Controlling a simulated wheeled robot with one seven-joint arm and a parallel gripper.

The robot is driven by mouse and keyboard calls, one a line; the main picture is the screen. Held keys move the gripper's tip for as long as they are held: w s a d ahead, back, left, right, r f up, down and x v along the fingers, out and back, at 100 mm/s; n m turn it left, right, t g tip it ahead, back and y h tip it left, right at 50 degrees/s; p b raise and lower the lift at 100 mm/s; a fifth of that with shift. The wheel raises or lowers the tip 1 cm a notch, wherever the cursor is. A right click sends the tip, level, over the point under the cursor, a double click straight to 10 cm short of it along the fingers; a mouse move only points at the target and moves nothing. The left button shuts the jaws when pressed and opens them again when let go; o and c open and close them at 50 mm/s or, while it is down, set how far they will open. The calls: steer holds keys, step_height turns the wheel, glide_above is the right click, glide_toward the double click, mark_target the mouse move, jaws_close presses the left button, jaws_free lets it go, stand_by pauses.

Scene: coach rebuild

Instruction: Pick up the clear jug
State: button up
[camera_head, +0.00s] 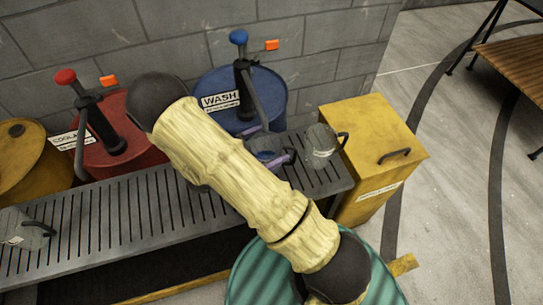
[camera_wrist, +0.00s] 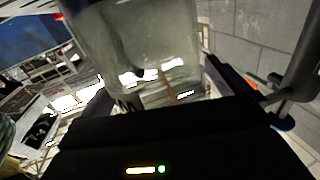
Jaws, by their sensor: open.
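The clear jug (camera_wrist: 140,45) is large and close in the wrist view, see-through, with its top cut off by the picture edge. My gripper (camera_wrist: 158,88) is open, with a dark finger on either side of the jug; I cannot tell whether they touch it. In the head view, a bluish see-through vessel (camera_head: 265,146), which looks like the same jug, stands on the slatted grey bench by the blue drum. Purple parts that look like my gripper's fingers (camera_head: 270,147) show around it. My arm hides part of this area.
A grey labelled jug (camera_head: 321,150) stands close on the right, another grey vessel (camera_head: 20,232) at the bench's left end. Behind the bench (camera_head: 120,215) are a red drum (camera_head: 130,150) and a blue drum (camera_head: 270,95) with pumps. A yellow cabinet (camera_head: 365,125) adjoins the right end.

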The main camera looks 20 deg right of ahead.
stand_by(0.3)
steer(key=c, duration=1.6)
steer(key=shift+r, duration=0.2)
